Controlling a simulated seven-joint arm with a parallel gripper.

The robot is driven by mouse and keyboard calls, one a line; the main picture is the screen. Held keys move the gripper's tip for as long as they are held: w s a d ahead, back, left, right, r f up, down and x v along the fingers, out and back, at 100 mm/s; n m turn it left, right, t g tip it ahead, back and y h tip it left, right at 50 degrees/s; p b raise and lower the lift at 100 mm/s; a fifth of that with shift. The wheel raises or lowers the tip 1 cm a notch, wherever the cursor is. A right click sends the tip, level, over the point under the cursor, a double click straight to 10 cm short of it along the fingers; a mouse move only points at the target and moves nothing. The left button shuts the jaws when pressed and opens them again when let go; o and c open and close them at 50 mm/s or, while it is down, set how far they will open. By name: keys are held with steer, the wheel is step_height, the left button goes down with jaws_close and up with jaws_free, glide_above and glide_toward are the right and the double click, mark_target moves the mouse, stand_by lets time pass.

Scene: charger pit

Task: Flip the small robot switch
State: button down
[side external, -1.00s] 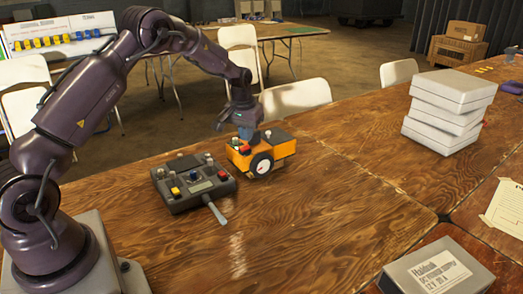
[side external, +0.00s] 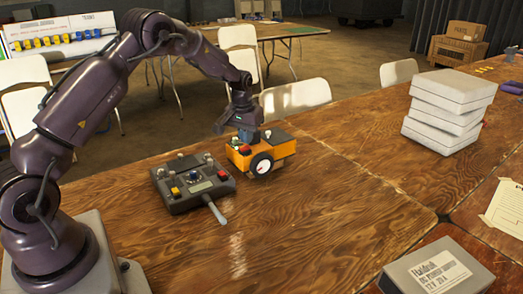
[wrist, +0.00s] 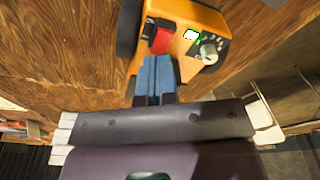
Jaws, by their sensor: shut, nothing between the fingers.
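The small robot (side external: 262,156) is an orange wheeled box with a dark top, standing on the wooden table. In the wrist view the small robot (wrist: 186,14) shows a red rocker switch (wrist: 162,40), a lit white-green light (wrist: 190,35) and a silver knob (wrist: 208,50). My gripper (wrist: 155,66) has its blue fingers shut together, with the tips right at the lower edge of the red switch. I cannot tell whether they touch it. In the side view my gripper (side external: 246,136) is just above the small robot's left end.
A dark control box (side external: 192,183) with knobs and a lever lies left of the small robot. A stack of grey boxes (side external: 447,112) stands at the right, and a labelled box (side external: 437,272) lies in front. The table's middle front is clear.

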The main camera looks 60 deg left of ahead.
mark_target(241, 157)
steer(key=shift+f, duration=0.8)
steer(key=shift+r, duration=3.55)
steer(key=shift+f, duration=0.1)
steer(key=s, duration=0.1)
steer(key=s+d+f+g, duration=0.1)
steer(key=shift+s+d+f, duration=0.1)
steer(key=shift+s+f, duration=0.1)
steer(key=shift+s, duration=0.2)
steer(key=s+d+r+m+t, duration=0.2)
steer(key=s+d+r+m, duration=0.1)
steer(key=s+d+r, duration=0.6)
steer(key=s+d+r+m+t, duration=0.3)
steer(key=s+d+r, duration=0.6)
steer(key=s, duration=0.8)
steer(key=d, duration=0.2)
steer(key=shift+s+d+h, duration=0.2)
steer(key=shift+d+h, duration=0.1)
steer(key=shift+h, duration=0.1)
